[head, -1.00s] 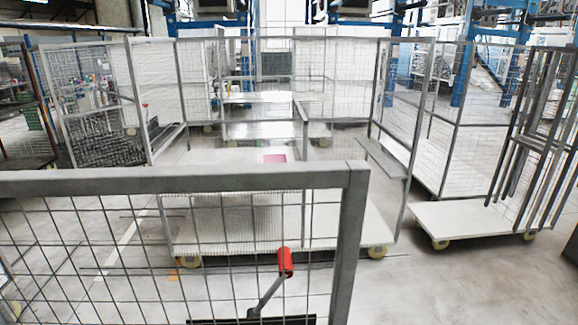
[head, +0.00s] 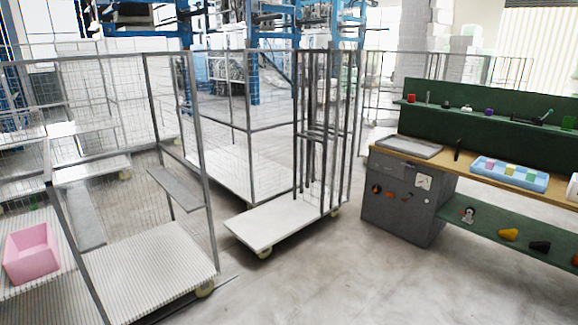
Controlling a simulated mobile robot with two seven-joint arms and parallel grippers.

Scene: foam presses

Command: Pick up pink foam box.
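The pink foam box (head: 31,252) shows in the head view at the lower left. It is an open-topped box with its hollow side up. It rests on the light ribbed deck of a wire-mesh trolley (head: 150,262), near the left picture edge. A grey post and mesh stand close beside it. Neither of my grippers is in view, so their state does not show.
A flat white cart (head: 262,228) with upright grey bars stands in the middle. A green workbench (head: 470,165) with a grey cabinet (head: 398,208) and small items is at the right. The concrete floor (head: 330,285) in front is clear.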

